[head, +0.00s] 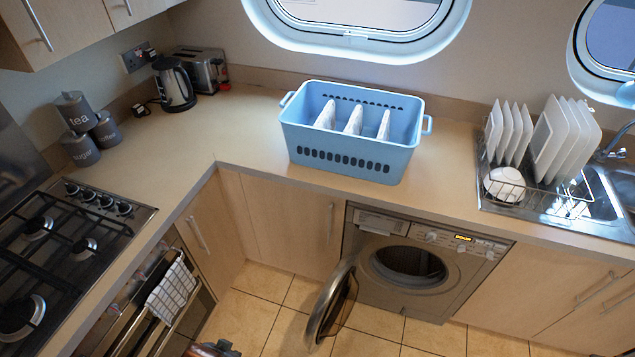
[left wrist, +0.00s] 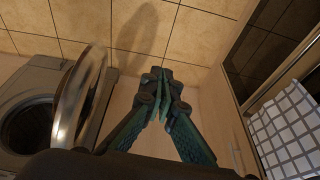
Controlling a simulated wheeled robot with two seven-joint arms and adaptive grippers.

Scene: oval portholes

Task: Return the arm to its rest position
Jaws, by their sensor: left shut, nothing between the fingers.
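My left gripper (left wrist: 158,82) shows in the left wrist view with its fingertips together and nothing between them. It hangs in free space in front of the cupboards, between the open washing machine door (left wrist: 82,95) and the checked towel (left wrist: 285,130), touching neither as far as I can see. In the head view only a small piece of my arm shows at the bottom edge. My right gripper is in neither view.
The washing machine (head: 420,280) stands with its round door (head: 332,303) swung open over the tiled floor. A blue basket (head: 345,165) holding several white items sits on the counter. The towel (head: 172,290) hangs on the oven, below the hob (head: 60,250). A dish rack (head: 540,195) is at right.

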